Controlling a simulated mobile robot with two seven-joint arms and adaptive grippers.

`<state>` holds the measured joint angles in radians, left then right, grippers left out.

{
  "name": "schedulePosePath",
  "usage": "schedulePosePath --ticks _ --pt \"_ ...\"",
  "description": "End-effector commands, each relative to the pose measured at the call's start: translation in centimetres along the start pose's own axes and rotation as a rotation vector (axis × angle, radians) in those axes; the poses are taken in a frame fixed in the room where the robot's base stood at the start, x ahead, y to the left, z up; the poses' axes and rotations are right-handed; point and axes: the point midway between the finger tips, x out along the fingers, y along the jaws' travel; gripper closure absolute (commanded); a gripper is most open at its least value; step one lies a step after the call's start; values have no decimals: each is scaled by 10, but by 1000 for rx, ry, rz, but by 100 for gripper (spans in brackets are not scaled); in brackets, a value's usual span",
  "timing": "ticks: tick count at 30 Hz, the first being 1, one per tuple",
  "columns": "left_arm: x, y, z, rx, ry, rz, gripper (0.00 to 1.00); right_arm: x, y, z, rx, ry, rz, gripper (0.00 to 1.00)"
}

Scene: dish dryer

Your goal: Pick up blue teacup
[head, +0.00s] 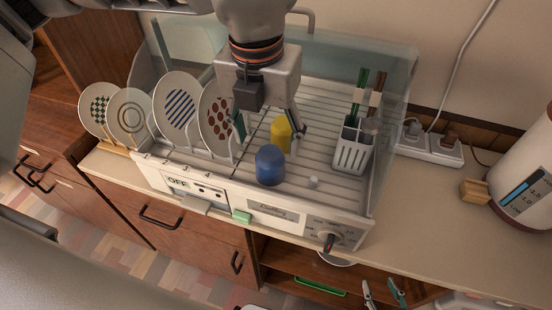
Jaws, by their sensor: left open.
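The blue teacup (270,166) sits at the front of the dish dryer's rack, seemingly upside down, with no handle visible. My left gripper (268,140) reaches down from the top of the picture over the rack. Its fingers are apart and nothing is held between them. The fingertips appear just behind the blue teacup in the picture; I cannot tell their exact height above it. A yellow cup (282,134) stands behind the blue one, near the right finger. My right gripper (383,292) shows at the bottom edge, low in front of the counter, with its fingers apart and empty.
Several plates (176,104) stand upright at the rack's left. A white utensil holder (352,150) stands at the right. The dryer's front panel (279,215) and clear cover (395,75) bound the rack. A power strip (430,146) and white kettle (525,175) are farther right.

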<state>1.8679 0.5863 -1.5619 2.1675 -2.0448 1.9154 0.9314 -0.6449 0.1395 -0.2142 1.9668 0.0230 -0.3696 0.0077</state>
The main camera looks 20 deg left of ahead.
Motion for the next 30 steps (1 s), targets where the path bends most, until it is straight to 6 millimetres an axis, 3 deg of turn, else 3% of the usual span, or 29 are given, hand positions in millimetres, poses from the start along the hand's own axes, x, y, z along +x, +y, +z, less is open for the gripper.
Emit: schedulePosePath --ticks 14,21,29,30 --pt "40 -1 -1 2 3 -1 39 -2 0 0 0 0 1 60" --pt "74 -2 -1 1 5 -1 39 -2 0 1 3 -3 1 60" --pt "80 -2 0 1 2 -2 39 -1 0 5 3 -10 0 60" --pt "80 -2 0 1 2 -2 44 -1 0 5 3 -10 0 60"
